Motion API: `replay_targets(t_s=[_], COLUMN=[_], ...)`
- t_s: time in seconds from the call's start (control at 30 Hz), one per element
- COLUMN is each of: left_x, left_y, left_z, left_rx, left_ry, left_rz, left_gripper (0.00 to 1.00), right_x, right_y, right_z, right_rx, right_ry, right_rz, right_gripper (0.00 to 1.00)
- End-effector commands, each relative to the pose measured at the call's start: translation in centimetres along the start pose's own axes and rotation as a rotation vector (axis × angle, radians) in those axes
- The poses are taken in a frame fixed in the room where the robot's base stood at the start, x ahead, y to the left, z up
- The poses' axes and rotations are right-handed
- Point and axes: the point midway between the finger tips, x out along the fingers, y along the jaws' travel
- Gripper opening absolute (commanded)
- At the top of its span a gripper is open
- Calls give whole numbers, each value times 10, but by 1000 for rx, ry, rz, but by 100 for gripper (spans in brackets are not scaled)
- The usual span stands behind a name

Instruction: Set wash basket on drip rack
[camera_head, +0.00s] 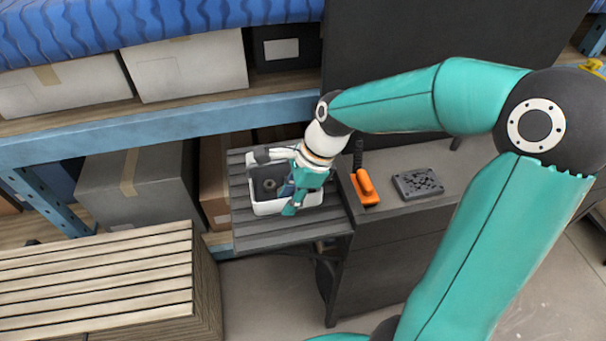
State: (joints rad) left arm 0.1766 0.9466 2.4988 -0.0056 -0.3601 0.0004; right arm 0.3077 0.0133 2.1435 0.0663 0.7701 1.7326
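The wash basket (262,208) is a white open bin with a grey inside. It stands upright on a grey slatted surface (270,234), which looks like the drip rack, beside the dark bench. A small round part (269,184) lies in the basket. My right gripper (297,199) is over the right part of the basket, pointing down, and hides its right rim. Its fingers overlap the basket wall, and I cannot tell whether they are shut on it. My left gripper is not in view.
An orange-handled tool (365,188) and a dark grey block with a pitted top (418,183) lie on the bench (390,207) to the right. A wooden slatted crate (95,280) stands at the lower left with a bare top. Shelves with boxes (187,66) stand behind.

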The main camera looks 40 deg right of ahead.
Motion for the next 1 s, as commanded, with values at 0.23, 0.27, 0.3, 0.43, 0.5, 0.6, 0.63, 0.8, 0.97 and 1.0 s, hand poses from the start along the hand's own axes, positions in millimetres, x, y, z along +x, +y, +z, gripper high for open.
replay_targets(t_s=[0.23, 0.27, 0.3, 0.43, 0.5, 0.6, 0.63, 0.8, 0.97, 1.0], left_x=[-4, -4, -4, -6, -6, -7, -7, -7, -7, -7], left_y=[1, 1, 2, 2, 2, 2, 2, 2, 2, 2], left_z=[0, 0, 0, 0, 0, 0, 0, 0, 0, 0], left_rx=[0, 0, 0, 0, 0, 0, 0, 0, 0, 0], left_ry=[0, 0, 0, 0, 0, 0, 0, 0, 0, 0], left_rz=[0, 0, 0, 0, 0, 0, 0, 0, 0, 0], left_gripper=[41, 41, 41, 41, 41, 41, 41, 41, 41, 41], right_x=[-48, -54, -63, -86, -96, -105, -107, -110, -110, -110], right_y=[-1, -1, -1, 0, -1, 0, 0, 0, 0, 0], right_z=[0, 0, 0, 0, 0, 0, 0, -1, -1, -1], right_rx=[1, 1, 1, 1, 1, 1, 1, 1, 2, 2], right_ry=[-1, -1, -1, -1, 0, 0, 0, 0, 0, 0], right_rz=[-8, -6, -7, -6, -4, -2, -2, 0, 0, 0], right_gripper=[31, 31, 31, 31, 31, 31, 31, 31, 31, 31])
